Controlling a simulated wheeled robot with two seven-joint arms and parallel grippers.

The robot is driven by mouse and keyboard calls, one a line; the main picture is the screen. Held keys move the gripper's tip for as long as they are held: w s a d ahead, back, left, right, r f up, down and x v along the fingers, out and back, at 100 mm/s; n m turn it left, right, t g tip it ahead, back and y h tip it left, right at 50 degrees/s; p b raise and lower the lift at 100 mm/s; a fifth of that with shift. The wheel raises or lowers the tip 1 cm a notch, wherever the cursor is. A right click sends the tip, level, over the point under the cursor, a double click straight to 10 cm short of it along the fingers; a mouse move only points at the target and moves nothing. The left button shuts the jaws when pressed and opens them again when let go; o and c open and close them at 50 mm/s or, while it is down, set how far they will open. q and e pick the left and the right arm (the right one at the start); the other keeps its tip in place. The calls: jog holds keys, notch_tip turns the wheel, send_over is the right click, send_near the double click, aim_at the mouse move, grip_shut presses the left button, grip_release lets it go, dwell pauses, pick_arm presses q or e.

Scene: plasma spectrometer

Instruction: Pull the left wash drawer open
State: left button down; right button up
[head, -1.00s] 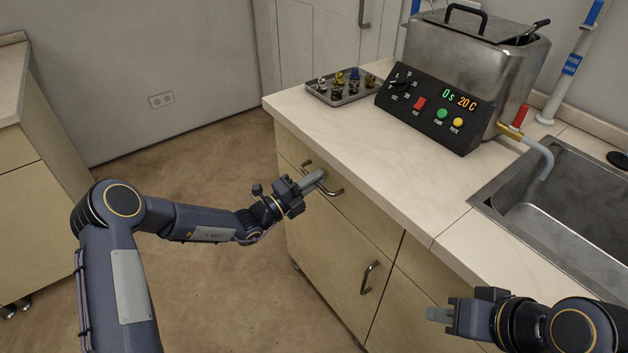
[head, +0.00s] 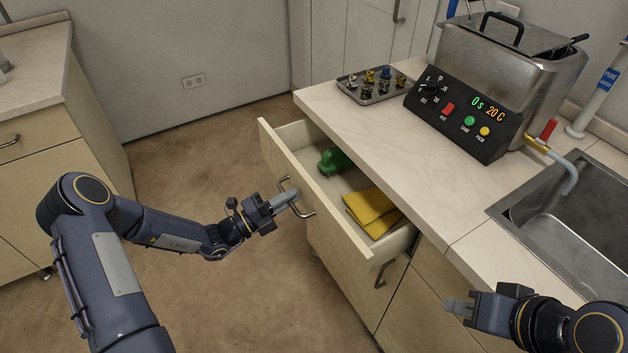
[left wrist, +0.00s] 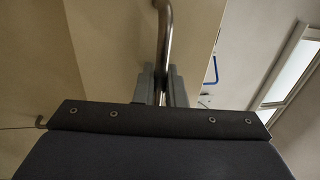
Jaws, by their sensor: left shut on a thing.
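The left wash drawer (head: 333,213) stands well open from the wooden cabinet under the counter in the head view. A green object (head: 334,161) and a folded yellow cloth (head: 372,212) lie inside it. My left gripper (head: 287,200) is shut on the drawer's metal bar handle (head: 304,212). In the left wrist view the fingers (left wrist: 161,85) close around the handle bar (left wrist: 165,30). My right gripper (head: 458,307) is at the lower right, in front of the lower cabinet and away from the drawer. Its finger gap is not clear.
A steel bath with a control panel (head: 461,116) and a tray of small parts (head: 371,85) stand on the counter (head: 405,150). The sink (head: 570,220) is at the right. The floor (head: 200,150) left of the drawer is clear.

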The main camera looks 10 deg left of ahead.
pick_arm(q)
jog(key=r+p+v, duration=0.3)
jog(key=v, duration=1.6)
jog(key=shift+s+a+r, duration=0.25)
jog(key=shift+s+a, duration=0.15)
jog(key=shift+a, duration=0.1)
jog(key=c, duration=1.6)
grip_release()
jog(key=shift+c, duration=0.2)
jog(key=v, duration=0.7)
jog(key=shift+s+a+b, duration=0.25)
jog(key=shift+a+b, duration=0.05)
jog(key=shift+b, duration=0.05)
